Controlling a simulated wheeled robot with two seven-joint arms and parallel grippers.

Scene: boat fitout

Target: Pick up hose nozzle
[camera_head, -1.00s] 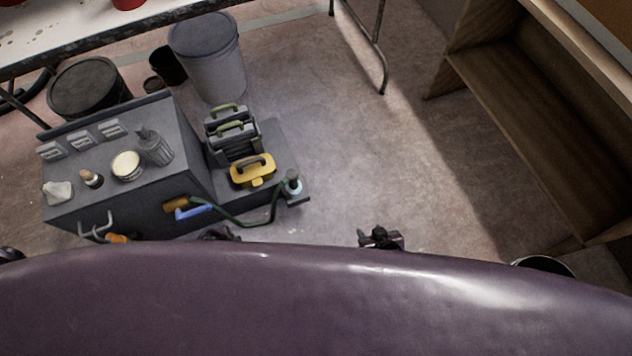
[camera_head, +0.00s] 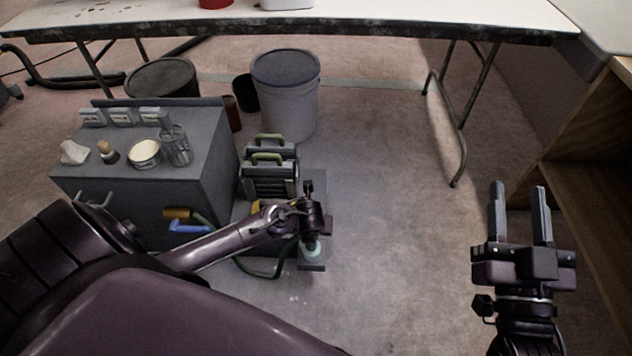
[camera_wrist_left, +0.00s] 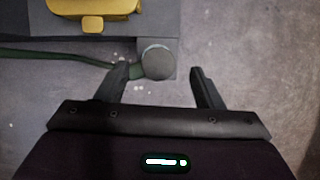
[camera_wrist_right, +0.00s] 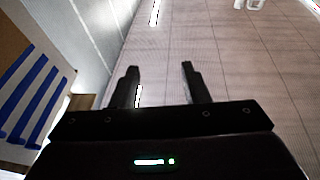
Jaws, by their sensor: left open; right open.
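The hose nozzle (camera_head: 312,252) is a pale upright piece with a round grey top, at the end of a dark green hose (camera_head: 245,268). It stands at the right front corner of a low grey platform, partly hidden by my left gripper. In the left wrist view the nozzle's round top (camera_wrist_left: 156,62) lies between the fingertips, nearer the left finger; contact cannot be told. My left gripper (camera_wrist_left: 162,70) is open and points down over it. My right gripper (camera_head: 520,188) is open and empty, out to the right; its view shows floor and wall.
A grey cabinet (camera_head: 205,165) with small items on top stands left of the platform. Green-handled cases (camera_head: 268,172) and a partly hidden yellow item stand behind the nozzle. A lidded bucket (camera_head: 288,105) and a table (camera_head: 350,25) are farther back. Open floor lies right; wooden shelving (camera_head: 590,150) bounds it.

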